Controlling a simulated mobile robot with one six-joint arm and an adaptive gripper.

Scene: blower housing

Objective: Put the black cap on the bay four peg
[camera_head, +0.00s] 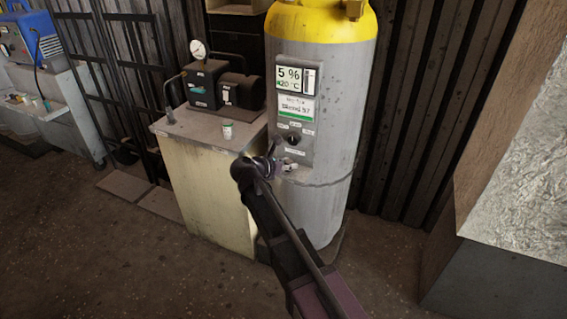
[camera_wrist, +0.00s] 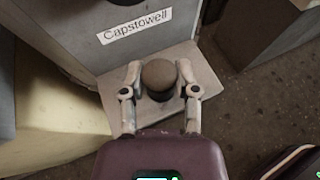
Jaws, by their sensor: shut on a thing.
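My gripper (camera_wrist: 159,76) is shut on a dark, round-topped cap (camera_wrist: 158,75), with one finger on each side of it. The cap is over a small grey ledge (camera_wrist: 205,75) below a label reading "Capstowell". I cannot tell whether its underside touches the ledge. In the head view my gripper (camera_head: 272,160) is at the front of the grey tank, under its control panel, and the cap is too small to make out there. I cannot pick out a bay four peg in either view.
The grey tank (camera_head: 335,110) with a yellow top carries a panel with a black knob (camera_head: 294,139). A cream cabinet (camera_head: 205,195) to its left holds a black pump (camera_head: 215,85) and a small cup (camera_head: 227,130). A large box (camera_head: 510,180) stands at right. Floor in front is open.

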